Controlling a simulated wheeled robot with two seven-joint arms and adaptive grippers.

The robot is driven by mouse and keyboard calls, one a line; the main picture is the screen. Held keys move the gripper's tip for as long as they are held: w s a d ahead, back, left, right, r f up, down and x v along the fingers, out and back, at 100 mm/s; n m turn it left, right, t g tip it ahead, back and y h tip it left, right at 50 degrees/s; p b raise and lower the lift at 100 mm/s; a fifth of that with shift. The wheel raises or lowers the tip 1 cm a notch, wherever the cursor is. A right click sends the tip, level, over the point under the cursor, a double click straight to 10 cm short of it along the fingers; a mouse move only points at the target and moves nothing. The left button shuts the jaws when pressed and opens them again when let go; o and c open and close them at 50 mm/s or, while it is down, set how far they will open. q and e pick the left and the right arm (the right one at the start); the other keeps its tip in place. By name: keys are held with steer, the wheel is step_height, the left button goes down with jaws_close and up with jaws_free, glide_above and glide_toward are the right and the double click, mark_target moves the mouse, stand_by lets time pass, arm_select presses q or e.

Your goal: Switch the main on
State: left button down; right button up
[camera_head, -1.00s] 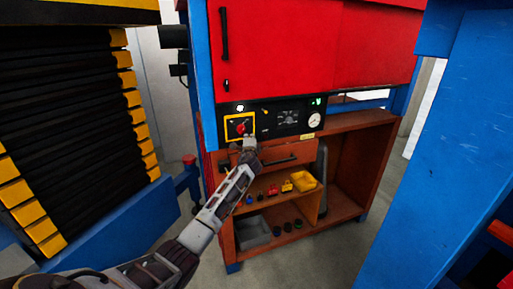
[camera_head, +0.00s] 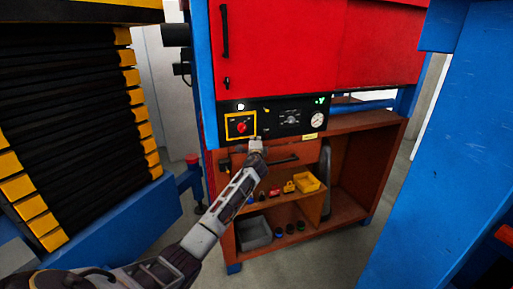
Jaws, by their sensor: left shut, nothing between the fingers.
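The main switch is a red rotary knob (camera_head: 241,127) on a yellow square plate (camera_head: 230,133). It is at the left end of the black control panel (camera_head: 267,128), under the red cabinet. The knob's exact angle is too small to read. My left gripper (camera_head: 256,143) is shut and empty. In the picture it is just below and right of the yellow plate, near the panel's lower edge; I see no contact with the knob. My right gripper is not in view.
The panel also bears a round gauge (camera_head: 317,119) and a lit green indicator (camera_head: 320,101). Below are an orange drawer with a dark handle (camera_head: 283,160) and shelves with a yellow bin (camera_head: 307,181). A blue post (camera_head: 430,170) stands at right, a black bellows (camera_head: 65,110) at left.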

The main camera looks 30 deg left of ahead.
arm_select(q)
steer(key=r+v, duration=0.1)
steer(key=v, duration=0.7)
steer(key=shift+d+r+b, duration=0.2)
steer(key=shift+b, duration=0.1)
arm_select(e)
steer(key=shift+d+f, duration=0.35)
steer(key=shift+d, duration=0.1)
arm_select(q)
steer(key=shift+w, duration=0.15)
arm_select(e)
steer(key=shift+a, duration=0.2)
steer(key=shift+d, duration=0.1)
